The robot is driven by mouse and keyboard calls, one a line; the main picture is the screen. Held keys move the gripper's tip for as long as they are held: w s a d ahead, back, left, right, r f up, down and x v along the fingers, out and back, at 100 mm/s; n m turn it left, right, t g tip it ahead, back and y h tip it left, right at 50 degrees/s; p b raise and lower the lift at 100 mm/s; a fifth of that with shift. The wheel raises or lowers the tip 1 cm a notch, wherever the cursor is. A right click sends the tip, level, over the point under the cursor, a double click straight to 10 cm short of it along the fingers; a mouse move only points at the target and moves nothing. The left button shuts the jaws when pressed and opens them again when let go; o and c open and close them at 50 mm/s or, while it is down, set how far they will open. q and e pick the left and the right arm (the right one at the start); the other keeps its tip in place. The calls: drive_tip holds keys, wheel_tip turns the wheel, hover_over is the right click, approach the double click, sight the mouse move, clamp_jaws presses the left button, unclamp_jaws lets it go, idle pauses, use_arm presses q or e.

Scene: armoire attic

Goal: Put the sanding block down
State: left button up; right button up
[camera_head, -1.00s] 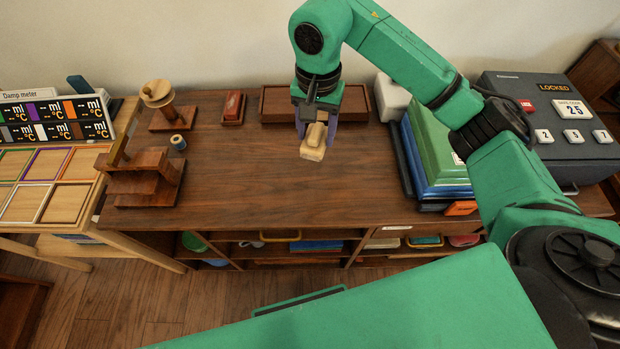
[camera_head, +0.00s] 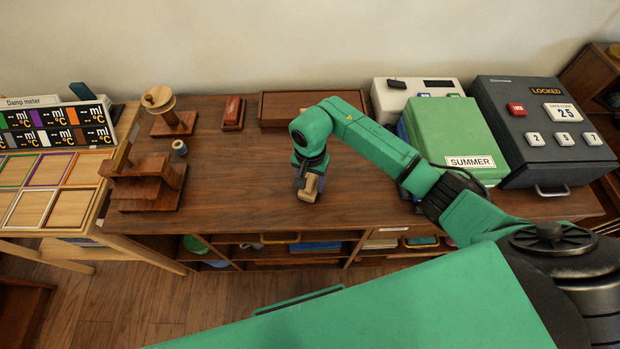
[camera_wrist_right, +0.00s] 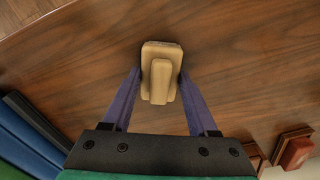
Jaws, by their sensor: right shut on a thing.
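The sanding block (camera_head: 308,188) is a small tan block with a raised grip on top. It is at the front middle of the brown cabinet top (camera_head: 240,190). My right gripper (camera_head: 309,182) is shut on it from above. In the right wrist view the block (camera_wrist_right: 160,72) sits between the two purple fingertips (camera_wrist_right: 160,85), over the wood grain. It is at or very near the surface; I cannot tell whether it touches. My left gripper is not in view.
A green SUMMER box (camera_head: 452,135) and a dark keypad box (camera_head: 540,140) stand at the right. A wooden tray (camera_head: 285,108) and a red block (camera_head: 232,112) are at the back. A stepped wooden stand (camera_head: 145,185) is at the left. The cabinet top's middle left is clear.

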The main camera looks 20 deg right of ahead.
sight(310, 181)
drive_tip(key=shift+f, duration=0.1)
drive_tip(key=o, duration=1.4)
drive_tip(key=shift+r, duration=0.35)
wheel_tip(310, 181, up, 12)
drive_tip(key=b, duration=0.2)
drive_tip(key=shift+f+b, duration=0.15)
drive_tip(key=shift+b, duration=0.25)
